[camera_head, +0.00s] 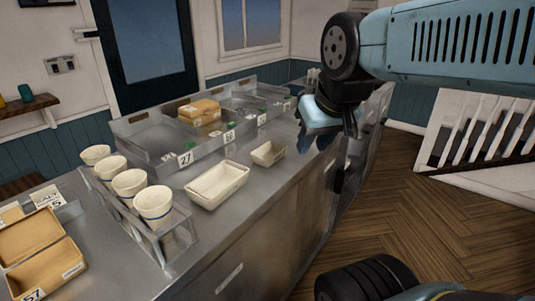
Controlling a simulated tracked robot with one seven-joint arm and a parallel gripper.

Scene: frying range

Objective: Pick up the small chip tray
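The small chip tray (268,154) is a cream, open, rectangular tray on the steel counter, beyond a larger cream tray (217,186). It looks empty, and nothing touches it. My gripper (317,141) hangs to its right near the counter's right edge, pointing down, clear of the tray. Its dark fingers look spread apart with nothing between them, though they are small and dark against the counter.
A rack (178,236) with several cream cups stands at the front left. An open cardboard box (42,257) lies left of it. A divided metal bin (150,130) with numbered tags runs behind the trays. Bare counter (245,215) lies in front of the small tray.

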